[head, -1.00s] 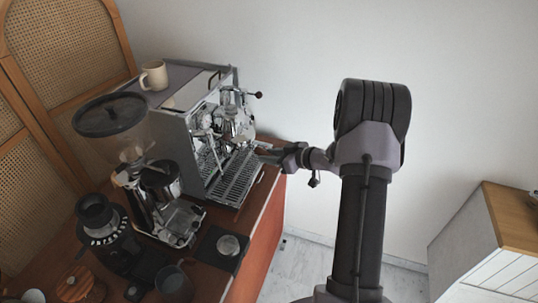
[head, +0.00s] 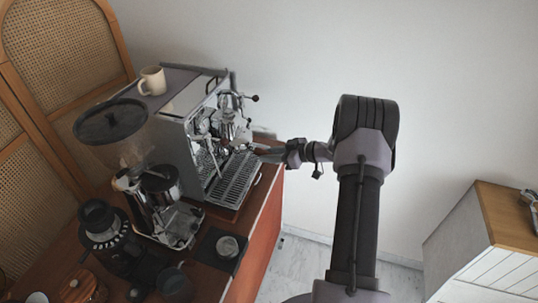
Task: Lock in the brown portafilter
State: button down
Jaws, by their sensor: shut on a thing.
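The chrome espresso machine (head: 172,105) stands on the brown cart, with its group head (head: 228,122) on the right side above the drip tray (head: 236,180). My gripper (head: 268,153) reaches in from the right, at about the height between group head and tray. It is shut on the brown portafilter (head: 262,150), of which only a small reddish-brown bit shows at the fingers. The portafilter's basket is too small and hidden to make out. I cannot tell whether it touches the group head.
A cream mug (head: 152,80) stands on the machine. A grinder with a dark hopper (head: 110,121) stands in front of it, with a smaller black grinder (head: 98,222) nearer. A dark mat (head: 222,252) holds a round metal item. A white cabinet (head: 470,240) stands at right.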

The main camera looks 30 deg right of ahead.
jog(key=shift+w+d+n+y, duration=0.2)
jog(key=shift+d+n+y, duration=0.1)
jog(key=shift+d+n, duration=0.1)
jog(key=shift+a, duration=0.1)
jog(key=shift+w+d+n+g+y, duration=0.5)
jog(key=shift+d+n+g, duration=0.1)
jog(key=shift+d+g, duration=0.1)
jog(key=c, duration=1)
grip_release()
jog(key=shift+s+a, duration=0.1)
jog(key=shift+c, duration=0.2)
jog(key=p+v, duration=0.1)
jog(key=v, duration=1.6)
jog(key=shift+s+r, duration=0.1)
jog(key=shift+s, duration=0.05)
